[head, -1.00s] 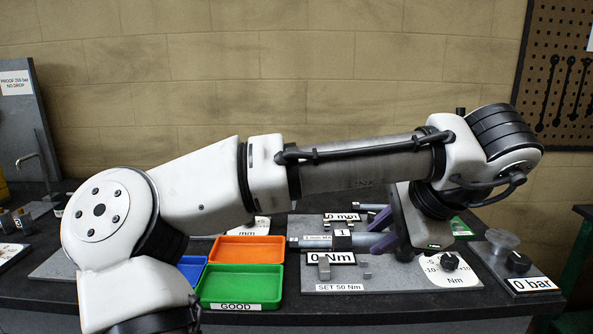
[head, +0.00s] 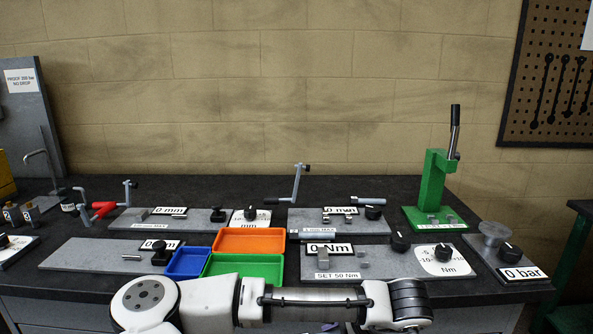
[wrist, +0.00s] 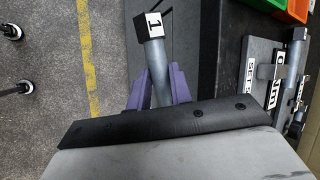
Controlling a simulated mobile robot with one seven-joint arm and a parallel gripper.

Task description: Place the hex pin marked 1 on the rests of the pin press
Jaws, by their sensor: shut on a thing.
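The hex pin marked 1 (wrist: 157,62) is a grey rod with a square black-and-white head bearing a "1". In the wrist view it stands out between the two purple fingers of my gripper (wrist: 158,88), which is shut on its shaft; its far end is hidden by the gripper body. The pin and the fingertips are not clearly seen in the head view, where my arm lies low along the bottom edge. The green pin press (head: 437,180) stands at the back right of the bench, its black lever upright. Small grey rests (head: 433,218) show on its base, with no pin on them.
Left of the press are grey fixture plates (head: 385,262) with knobs and cranks. Orange (head: 250,230), green (head: 215,265) and blue (head: 183,270) trays sit mid-bench. A pressure unit (head: 495,237) is at right. The wrist view shows open floor (wrist: 40,110) beside the bench.

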